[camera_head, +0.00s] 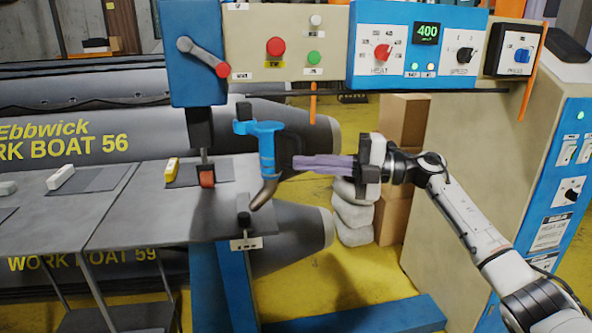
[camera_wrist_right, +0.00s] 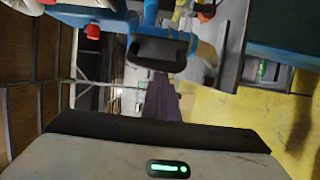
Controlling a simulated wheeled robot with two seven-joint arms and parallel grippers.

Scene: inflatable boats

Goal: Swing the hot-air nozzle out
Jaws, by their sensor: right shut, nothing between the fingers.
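The hot-air nozzle is a blue body (camera_head: 266,150) with a bent metal tube (camera_head: 264,192) below it, at the right end of the grey work table in the head view. The tube hangs down and leans left at its lower end, beside the table's right edge. My right gripper (camera_head: 297,162) is shut and empty, its long purple fingers pointing left. The tips are just right of the blue body, with a small gap. In the right wrist view the fingers (camera_wrist_right: 161,98) point at a dark loop (camera_wrist_right: 160,48) with blue parts around it. My left gripper is not in view.
A grey table (camera_head: 120,222) carries a yellow block (camera_head: 171,169) and pale blocks. A control panel (camera_head: 415,45) with knobs and a green 400 display is above. Cardboard boxes (camera_head: 403,120) and stacked pale sacks (camera_head: 352,222) stand behind my right arm. A blue floor beam (camera_head: 365,318) lies below.

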